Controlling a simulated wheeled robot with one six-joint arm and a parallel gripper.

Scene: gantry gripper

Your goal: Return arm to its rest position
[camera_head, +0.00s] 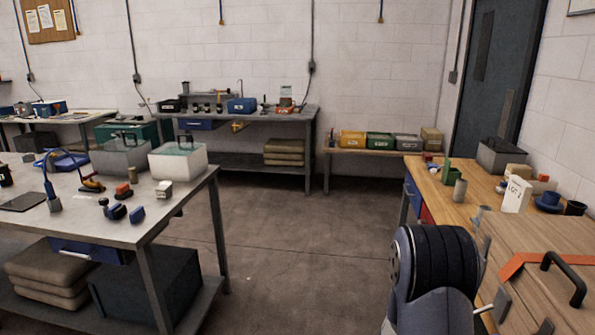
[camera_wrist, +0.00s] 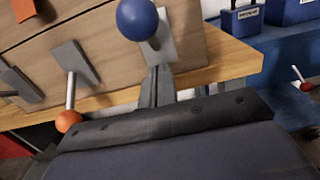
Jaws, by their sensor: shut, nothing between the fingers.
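My gripper (camera_wrist: 157,84) shows in the wrist view as two narrow grey fingers close together, with nothing between them. Just beyond the fingertips is a blue ball knob (camera_wrist: 137,18) in front of a wooden box (camera_wrist: 110,50). I cannot tell whether the fingers touch the knob or its plate. A lever with an orange ball (camera_wrist: 68,121) sticks out of the same box to the left. In the head view my dark arm rises at the lower right beside the wooden bench, and the fingers are hidden there.
The wooden bench (camera_head: 436,184) carries the wooden box (camera_head: 543,290) with a black handle (camera_head: 566,280), a white carton (camera_head: 516,194) and small pots. A metal table (camera_head: 100,215) with boxes stands at left. The floor (camera_head: 300,240) between them is clear.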

